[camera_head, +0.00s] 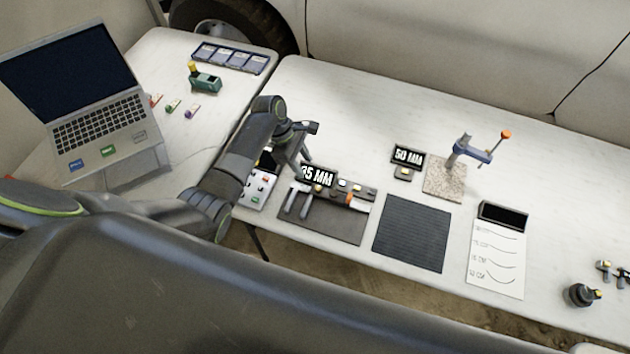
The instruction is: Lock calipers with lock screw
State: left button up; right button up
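The calipers (298,197) appear to lie on a dark mat (325,222) near the table's front edge, with grey jaws at the left and an orange part (357,203) at the right. A black display reading "35 MM" (318,175) stands just behind them. Small yellow knobs show on and near the calipers; I cannot tell which is the lock screw. My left gripper (306,155) is above and behind the display, pointing down, apart from the calipers. Its fingers are small and partly hidden by the wrist, and nothing shows held in it. My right gripper is not in view.
A "50 MM" display (408,156) and a stone stand with a blue arm (470,150) are behind right. An empty ribbed mat (412,234) and a paper sheet (496,255) lie right. A small panel (256,187) is left of the calipers. A laptop (95,125) stands far left.

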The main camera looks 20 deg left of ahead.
aim_at(318, 187)
pick_arm(q)
jog(key=b+x, duration=0.1)
jog(key=x, duration=0.9)
jog(key=shift+r, duration=0.1)
grip_shut()
